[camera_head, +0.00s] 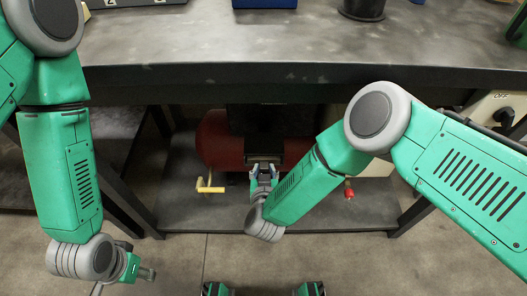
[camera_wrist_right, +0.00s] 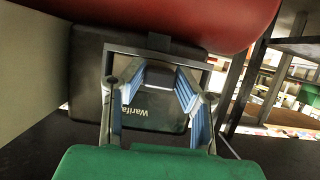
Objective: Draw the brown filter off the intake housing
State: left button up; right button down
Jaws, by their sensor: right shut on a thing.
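My right gripper (camera_head: 264,170) reaches under the bench, in front of the red tank. In the right wrist view its blue-padded fingers (camera_wrist_right: 160,92) are shut on a small dark block, which I take to be the brown filter (camera_wrist_right: 160,78); its brown colour is hard to make out in the shade. Behind it is a dark housing (camera_wrist_right: 88,75) with pale lettering, below the red tank (camera_wrist_right: 210,20). In the head view the dark housing (camera_head: 264,122) is in deep shadow, and the filter's seat is not clear. My left gripper (camera_head: 147,273) hangs low at left, away from the housing.
The workbench (camera_head: 290,45) overhangs the red tank (camera_head: 213,140). A yellow handle (camera_head: 209,186) sticks out at left of my right gripper, and a red-and-yellow fitting (camera_head: 349,190) at right. A lower shelf (camera_head: 185,215) lies below, with bench legs either side.

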jog(key=shift+s, duration=0.15)
jog(key=s+p, duration=0.4)
jog(key=s, duration=0.8)
jog(key=shift+p, duration=0.35)
dwell(1.7)
jog(key=shift+s, duration=0.15)
